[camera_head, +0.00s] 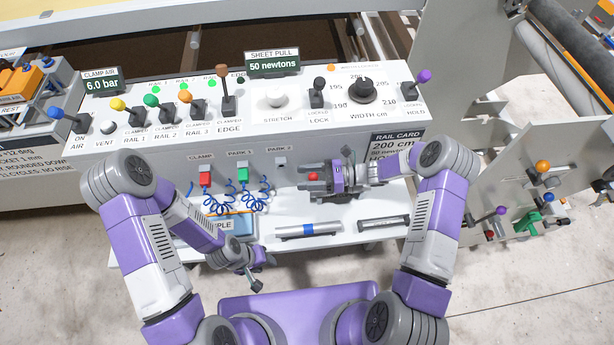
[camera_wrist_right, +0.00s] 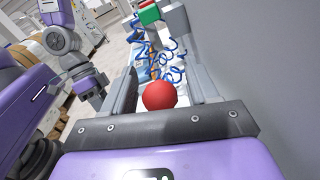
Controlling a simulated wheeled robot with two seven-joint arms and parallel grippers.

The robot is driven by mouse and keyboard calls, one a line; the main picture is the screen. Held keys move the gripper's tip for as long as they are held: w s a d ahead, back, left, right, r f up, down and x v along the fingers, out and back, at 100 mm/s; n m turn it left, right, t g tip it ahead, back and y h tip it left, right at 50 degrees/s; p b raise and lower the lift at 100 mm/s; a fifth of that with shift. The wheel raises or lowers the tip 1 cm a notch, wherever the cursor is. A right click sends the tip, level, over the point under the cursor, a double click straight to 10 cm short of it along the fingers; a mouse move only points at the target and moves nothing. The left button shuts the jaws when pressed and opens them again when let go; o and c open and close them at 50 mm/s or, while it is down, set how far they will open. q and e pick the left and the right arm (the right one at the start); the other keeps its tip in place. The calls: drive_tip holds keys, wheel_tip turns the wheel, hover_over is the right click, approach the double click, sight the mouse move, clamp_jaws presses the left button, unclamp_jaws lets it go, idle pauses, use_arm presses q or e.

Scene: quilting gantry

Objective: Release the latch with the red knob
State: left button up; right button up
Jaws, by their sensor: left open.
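The red knob (camera_head: 313,176) is a small red ball low in front of the white console, at my right gripper. In the right wrist view the red knob (camera_wrist_right: 160,95) sits between the two grey fingers, near the palm, with a gap on each side. My right gripper (camera_head: 308,179) is open around it; its fingers also show in the wrist view (camera_wrist_right: 160,74). The latch body under the knob is hidden by the gripper. My left gripper (camera_head: 257,286) is open and empty, low in front of the console's shelf.
The console top (camera_head: 250,95) carries several coloured levers. Below it hang a red connector (camera_head: 205,178) and a green connector (camera_head: 243,175) with blue coiled hoses. Open floor lies in front.

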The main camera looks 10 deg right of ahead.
drive_tip(key=d, duration=0.5)
drive_tip(key=d+p, duration=0.1)
drive_tip(key=d, duration=0.1)
drive_tip(key=shift+s+d+r, duration=0.15)
drive_tip(key=shift+s+d, duration=0.15)
